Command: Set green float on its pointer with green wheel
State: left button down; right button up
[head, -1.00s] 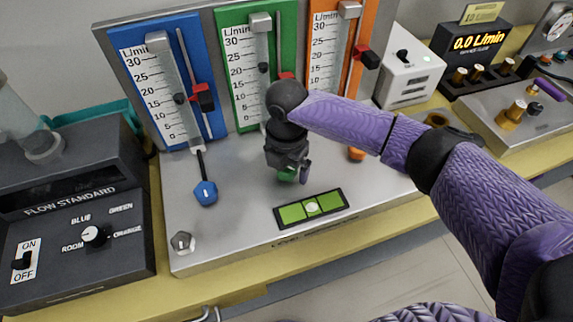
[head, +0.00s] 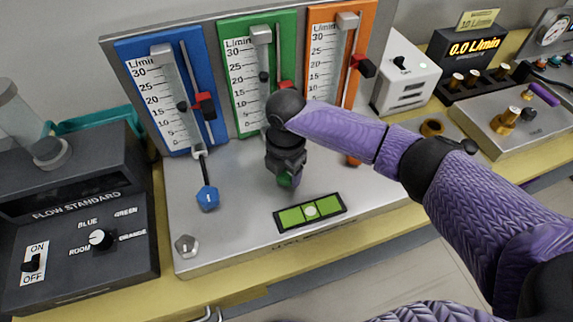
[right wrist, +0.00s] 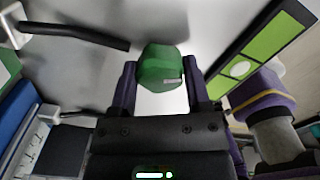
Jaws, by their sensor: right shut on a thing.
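The green flowmeter (head: 234,30) is the middle one of three. Its small dark float (head: 264,77) sits in the clear tube, in the upper half of the scale. Its red pointer (head: 287,85) is at the tube's right, partly hidden by my arm; the float looks slightly higher than the visible red part. My right gripper (head: 287,178) points down in front of this meter and is shut on the green wheel (right wrist: 162,66), which shows between the two fingers in the right wrist view. The lower tube is hidden behind my arm. My left gripper is not in view.
The blue wheel (head: 207,198) stands left of my right gripper, and the orange wheel (head: 353,160) shows partly to its right. A green level (head: 310,211) lies in front. A black flow standard box (head: 75,215) is at left. A readout (head: 470,43) shows 0.0 L/min.

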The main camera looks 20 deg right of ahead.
jog(key=m+p, duration=0.2)
jog(key=shift+r+m+p, duration=0.3)
jog(key=shift+m+p, duration=0.1)
jog(key=m+p, duration=0.2)
jog(key=shift+f+m, duration=0.1)
jog(key=shift+m, duration=0.2)
jog(key=m+p, duration=0.2)
jog(key=m, duration=0.3)
jog(key=shift+f+p, duration=0.15)
jog(key=shift+p, duration=0.2)
jog(key=shift+m, duration=0.4)
